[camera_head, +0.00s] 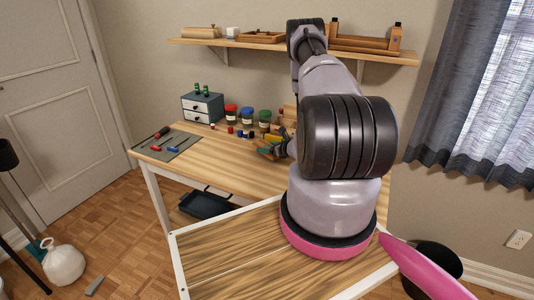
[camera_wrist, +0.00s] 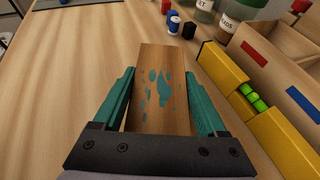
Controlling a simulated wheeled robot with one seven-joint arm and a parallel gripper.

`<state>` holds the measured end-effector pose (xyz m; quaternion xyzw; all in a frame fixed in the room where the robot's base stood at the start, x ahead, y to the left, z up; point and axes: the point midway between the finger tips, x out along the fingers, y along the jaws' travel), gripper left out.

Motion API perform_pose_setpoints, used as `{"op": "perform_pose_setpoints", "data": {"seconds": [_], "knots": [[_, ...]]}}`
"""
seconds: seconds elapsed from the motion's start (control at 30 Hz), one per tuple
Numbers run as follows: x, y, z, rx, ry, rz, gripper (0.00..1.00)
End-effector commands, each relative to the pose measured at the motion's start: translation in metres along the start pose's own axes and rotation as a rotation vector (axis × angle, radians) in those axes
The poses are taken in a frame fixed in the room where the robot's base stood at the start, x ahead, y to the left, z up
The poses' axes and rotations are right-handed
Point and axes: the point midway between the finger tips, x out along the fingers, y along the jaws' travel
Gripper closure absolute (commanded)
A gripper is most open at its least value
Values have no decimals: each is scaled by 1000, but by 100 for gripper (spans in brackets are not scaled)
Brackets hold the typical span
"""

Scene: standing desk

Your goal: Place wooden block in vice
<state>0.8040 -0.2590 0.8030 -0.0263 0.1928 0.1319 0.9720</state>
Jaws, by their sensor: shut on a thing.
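The wooden block (camera_wrist: 165,60) is brown with teal blotches on its upper face. In the wrist view it lies between the two teal fingers of my gripper (camera_wrist: 159,75), which are shut on its sides. The block extends past the fingertips. In the head view my gripper (camera_head: 268,151) is low over the right part of the desk, and I cannot make out the block there. I cannot tell whether the block touches the desktop.
Jars (camera_head: 248,119) and small cubes are behind. A drawer unit (camera_head: 203,107) and a grey mat (camera_head: 167,145) are at left. The desk between mat and gripper is mostly clear.

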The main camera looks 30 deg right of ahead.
Motion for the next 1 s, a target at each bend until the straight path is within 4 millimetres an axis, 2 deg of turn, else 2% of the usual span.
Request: {"op": "perform_pose_setpoints", "data": {"seconds": [0.03,0.13,0.5,0.53,0.6,0.9,1.0], "knots": [[3,0,-9,1,2,1,89],[9,0,-21,0,1,0,89],[10,0,-25,0,0,0,89],[11,0,-26,0,0,0,22],[10,0,-25,0,0,0,0],[9,0,-21,-1,-1,0,0],[-3,-1,-23,2,1,-2,0]]}}
